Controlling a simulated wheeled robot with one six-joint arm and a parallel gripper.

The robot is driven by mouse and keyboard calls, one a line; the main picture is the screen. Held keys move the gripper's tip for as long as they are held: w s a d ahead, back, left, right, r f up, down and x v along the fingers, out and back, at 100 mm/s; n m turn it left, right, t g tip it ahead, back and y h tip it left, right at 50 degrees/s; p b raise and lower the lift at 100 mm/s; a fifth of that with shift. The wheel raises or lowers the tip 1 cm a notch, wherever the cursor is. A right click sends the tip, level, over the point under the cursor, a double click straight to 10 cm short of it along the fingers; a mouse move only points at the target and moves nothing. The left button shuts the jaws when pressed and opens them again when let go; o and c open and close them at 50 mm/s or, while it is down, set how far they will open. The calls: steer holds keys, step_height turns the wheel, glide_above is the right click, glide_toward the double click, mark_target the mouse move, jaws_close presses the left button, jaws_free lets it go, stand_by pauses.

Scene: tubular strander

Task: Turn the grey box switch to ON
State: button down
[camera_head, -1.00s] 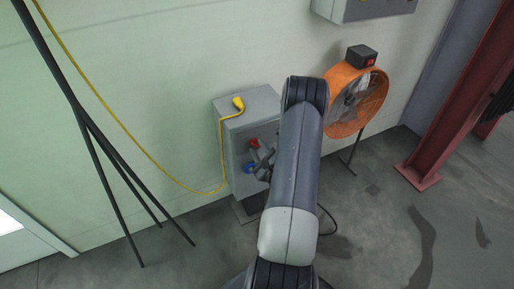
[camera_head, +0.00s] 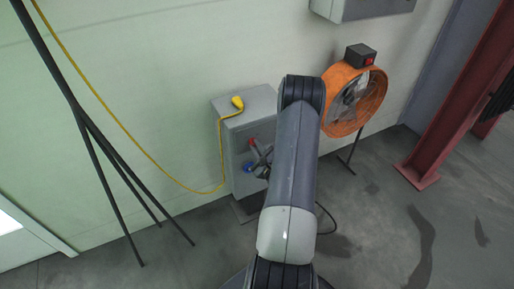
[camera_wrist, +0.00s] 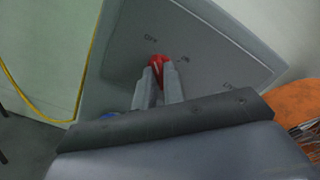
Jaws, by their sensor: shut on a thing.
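The grey box (camera_head: 238,122) stands against the wall, partly behind my arm in the head view. Its front face (camera_wrist: 205,50) fills much of the wrist view, with an OFF label at upper left and an ON label to the right of the red switch. My gripper (camera_wrist: 158,82) is shut on the red switch (camera_wrist: 157,64), one finger on each side. The switch's top leans a little left in the wrist view. In the head view my gripper (camera_head: 260,155) reaches the box front just below the red switch (camera_head: 252,142).
A blue knob (camera_head: 248,167) sits lower on the box front. An orange fan (camera_head: 345,105) stands to the right. Dark poles (camera_head: 100,150) lean at the left.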

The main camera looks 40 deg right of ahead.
steer(key=m+b, duration=0.5)
steer(key=m, duration=1.2)
steer(key=shift+f+m, duration=0.1)
steer(key=shift+m, duration=0.5)
stand_by(0.5)
steer(key=c, duration=1.5)
jaws_free()
steer(key=v, duration=1.1)
